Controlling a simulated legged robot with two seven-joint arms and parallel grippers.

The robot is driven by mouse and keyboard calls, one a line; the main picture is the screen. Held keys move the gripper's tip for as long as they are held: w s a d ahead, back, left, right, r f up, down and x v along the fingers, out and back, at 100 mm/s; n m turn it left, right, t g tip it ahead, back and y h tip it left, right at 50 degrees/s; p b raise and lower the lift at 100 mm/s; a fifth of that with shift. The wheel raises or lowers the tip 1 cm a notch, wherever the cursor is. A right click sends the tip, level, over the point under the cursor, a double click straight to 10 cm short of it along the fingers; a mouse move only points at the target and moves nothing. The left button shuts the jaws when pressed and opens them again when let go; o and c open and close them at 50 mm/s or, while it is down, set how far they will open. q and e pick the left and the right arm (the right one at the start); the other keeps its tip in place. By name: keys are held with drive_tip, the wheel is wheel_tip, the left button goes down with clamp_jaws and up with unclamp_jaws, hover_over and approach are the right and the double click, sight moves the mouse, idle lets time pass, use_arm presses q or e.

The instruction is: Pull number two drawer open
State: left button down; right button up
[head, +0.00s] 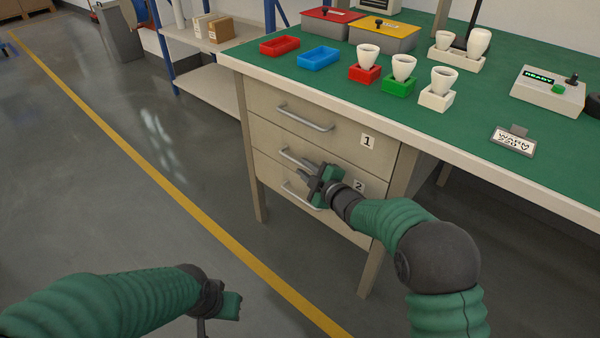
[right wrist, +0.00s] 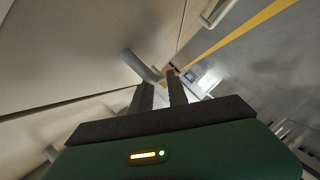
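The number two drawer (head: 270,143) is the middle drawer of the bench's beige drawer unit, marked by a "2" label (head: 358,186). Its front looks flush with the unit. Its grey bar handle (head: 292,154) is partly hidden by my right gripper (head: 308,180), which is at the handle's right part. In the right wrist view a grey bar handle (right wrist: 143,67) lies at the fingertips of my right gripper (right wrist: 160,88). The two fingers are apart, and I see no firm grip on the bar. My left gripper (head: 230,307) is low over the floor, its fingers unclear.
The drawer marked "1" (head: 300,109) is above and another handle (head: 302,196) is below. A shelf (head: 205,85) stands behind left. The floor left of the drawers is clear.

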sight(300, 164)
drive_tip(key=x, duration=0.3)
drive_tip(key=shift+s+f+b, duration=0.1)
drive_tip(key=shift+b, duration=0.25)
drive_tip(key=shift+w+a, duration=0.1)
drive_tip(key=shift+w, duration=0.15)
drive_tip(key=shift+c, duration=0.2)
clamp_jaws()
drive_tip(key=shift+s, duration=0.1)
idle(0.6)
